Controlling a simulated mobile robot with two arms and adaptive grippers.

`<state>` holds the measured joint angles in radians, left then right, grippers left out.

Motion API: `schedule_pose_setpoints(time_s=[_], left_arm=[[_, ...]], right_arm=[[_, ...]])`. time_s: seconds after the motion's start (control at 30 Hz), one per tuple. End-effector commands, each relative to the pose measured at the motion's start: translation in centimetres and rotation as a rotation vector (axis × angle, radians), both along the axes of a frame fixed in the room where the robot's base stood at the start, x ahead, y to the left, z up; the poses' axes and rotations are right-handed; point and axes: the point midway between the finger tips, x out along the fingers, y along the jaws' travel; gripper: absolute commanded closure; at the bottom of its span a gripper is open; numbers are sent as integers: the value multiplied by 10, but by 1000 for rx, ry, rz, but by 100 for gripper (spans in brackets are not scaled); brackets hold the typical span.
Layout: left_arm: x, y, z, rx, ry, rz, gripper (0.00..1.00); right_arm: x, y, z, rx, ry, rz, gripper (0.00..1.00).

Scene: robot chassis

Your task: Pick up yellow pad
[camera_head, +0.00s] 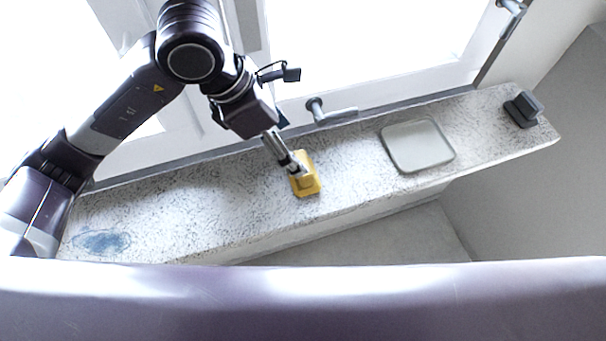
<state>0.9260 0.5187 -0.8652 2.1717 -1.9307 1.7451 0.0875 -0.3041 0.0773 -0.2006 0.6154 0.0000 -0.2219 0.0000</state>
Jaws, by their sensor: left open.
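A yellow pad (308,186) lies on the speckled stone sill (200,205), near its middle. My left arm comes in from the left and reaches down to it. My left gripper (297,168) is open, with its fingertips over the upper part of the pad and covering some of it. I cannot tell from this view whether the fingers touch the pad. My right gripper is not in view.
A grey square tray (418,146) lies on the sill to the right of the pad. A small dark object (523,109) stands at the sill's right end. A window handle (330,113) juts out behind the pad. A bluish patch (101,242) marks the left end.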

Motion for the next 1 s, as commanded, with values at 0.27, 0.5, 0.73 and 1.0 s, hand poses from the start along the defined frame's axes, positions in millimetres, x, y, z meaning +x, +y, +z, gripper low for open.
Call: schedule_pose_setpoints(time_s=[0.27, 0.5, 0.73, 1.0], left_arm=[[1, -9, -24, 1, 5, 0, 29], [-1, -17, -47, 0, 6, 0, 29], [1, -26, -73, 1, 2, 1, 29], [2, -27, -76, 0, 0, -1, 30]], right_arm=[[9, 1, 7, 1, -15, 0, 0], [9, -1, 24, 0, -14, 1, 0], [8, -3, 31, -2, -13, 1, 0], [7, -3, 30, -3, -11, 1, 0]])
